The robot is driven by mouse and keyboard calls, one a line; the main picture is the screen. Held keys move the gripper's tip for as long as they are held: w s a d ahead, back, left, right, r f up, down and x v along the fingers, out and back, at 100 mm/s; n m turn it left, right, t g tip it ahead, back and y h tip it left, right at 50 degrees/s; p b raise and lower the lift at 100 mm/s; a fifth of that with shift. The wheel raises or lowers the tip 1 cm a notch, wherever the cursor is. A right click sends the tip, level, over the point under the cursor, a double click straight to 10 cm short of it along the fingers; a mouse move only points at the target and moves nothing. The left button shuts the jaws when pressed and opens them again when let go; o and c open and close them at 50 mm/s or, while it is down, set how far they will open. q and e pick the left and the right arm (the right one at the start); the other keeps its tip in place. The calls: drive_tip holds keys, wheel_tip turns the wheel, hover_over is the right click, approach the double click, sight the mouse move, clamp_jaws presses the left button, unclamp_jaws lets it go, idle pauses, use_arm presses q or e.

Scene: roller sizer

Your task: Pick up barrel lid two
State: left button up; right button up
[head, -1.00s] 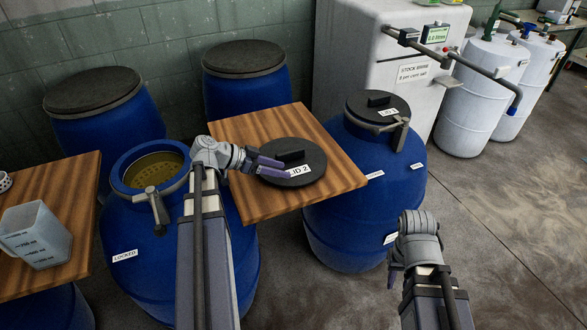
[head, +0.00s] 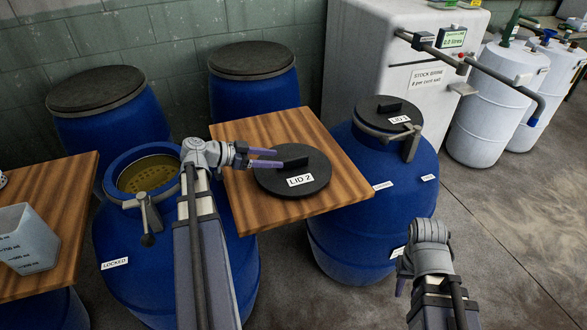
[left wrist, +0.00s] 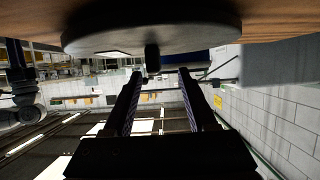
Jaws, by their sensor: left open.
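Barrel lid two is a dark round disc (head: 318,180) with a black bar handle and a white "LID 2" label, lying flat on a wooden board (head: 255,213). My left gripper (head: 279,158) is open at the left of the handle, its fingers pointing right over the lid. The fingertips are close to the handle; contact cannot be told. In the left wrist view the lid (left wrist: 150,32) spans the top, with its handle (left wrist: 152,57) between and beyond the open fingers (left wrist: 158,75). My right gripper (head: 401,283) is at the lower right, away from the lid; its jaw state is unclear.
An open blue barrel (head: 175,285) labelled "LOCKED" stands left of the board. A blue barrel (head: 360,245) with lid 1 (head: 372,105) clamped on stands right. Two lidded barrels stand behind. A second wooden table (head: 60,230) holds a measuring jug (head: 27,240).

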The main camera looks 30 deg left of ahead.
sight(308, 163)
use_arm(q)
drive_tip(key=shift+x, duration=1)
drive_tip(key=shift+w+d+f+b, duration=0.15)
drive_tip(key=shift+d+f+b, duration=0.1)
drive_tip(key=shift+d+b, duration=0.15)
drive_tip(key=b+x, duration=0.1)
drive_tip(key=x, duration=0.3)
drive_tip(key=shift+d+b, duration=0.25)
drive_tip(key=shift+b, duration=0.05)
drive_tip(key=shift+c, duration=0.3)
clamp_jaws()
